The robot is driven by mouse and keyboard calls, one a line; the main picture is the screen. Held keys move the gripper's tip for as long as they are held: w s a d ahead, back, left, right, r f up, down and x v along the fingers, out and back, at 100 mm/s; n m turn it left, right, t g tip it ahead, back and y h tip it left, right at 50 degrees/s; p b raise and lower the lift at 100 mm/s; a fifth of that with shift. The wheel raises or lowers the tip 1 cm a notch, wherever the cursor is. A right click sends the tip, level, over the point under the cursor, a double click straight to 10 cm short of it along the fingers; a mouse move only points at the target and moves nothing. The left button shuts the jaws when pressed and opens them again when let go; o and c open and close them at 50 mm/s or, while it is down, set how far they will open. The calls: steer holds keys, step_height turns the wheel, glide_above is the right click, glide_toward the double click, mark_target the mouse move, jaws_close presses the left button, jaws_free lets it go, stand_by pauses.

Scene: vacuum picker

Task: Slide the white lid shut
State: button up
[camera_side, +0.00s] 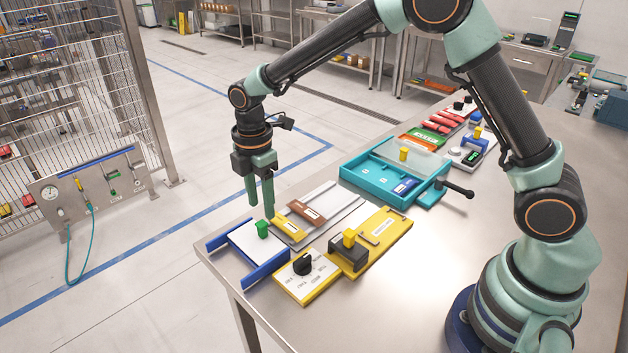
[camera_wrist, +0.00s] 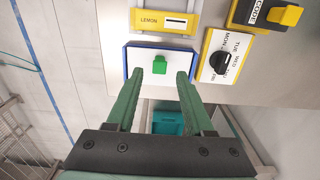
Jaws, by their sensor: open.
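The white lid (camera_side: 254,243) lies flat between two blue rails (camera_side: 268,271) near the left corner of the steel table. A green knob (camera_side: 262,229) stands up from it. The wrist view also shows the white lid (camera_wrist: 143,79) and its green knob (camera_wrist: 159,64). My gripper (camera_side: 260,212) points down, open and empty, close to the knob. In the wrist view my gripper's fingertips (camera_wrist: 160,75) are spread to either side of the knob in the picture. Whether they are level with it I cannot tell. A teal box (camera_wrist: 167,122) shows between the fingers, beyond the lid's edge.
A yellow dial panel (camera_side: 306,274) and a yellow board with a dark block (camera_side: 383,239) sit right of the lid. A grey tray (camera_side: 345,212) with yellow and brown packets lies behind it. A teal tray (camera_side: 358,180) stands farther back. The table edge is close on the left.

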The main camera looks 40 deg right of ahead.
mark_target(264, 224)
step_height(264, 224, up, 7)
steer(key=shift+f, duration=0.2)
stand_by(0.3)
steer(key=s+d+r+m+t, duration=0.3)
steer(key=s+d+r+m, duration=0.5)
steer(key=r+m, duration=0.1)
steer(key=s+d+m+t, duration=0.2)
steer(key=s+d+m, duration=0.3)
steer(key=s+m, duration=0.3)
steer(key=shift+s+m+t, duration=0.3)
steer(key=shift+s+m, duration=0.05)
steer(key=shift+m, duration=0.15)
steer(key=shift+d, duration=0.1)
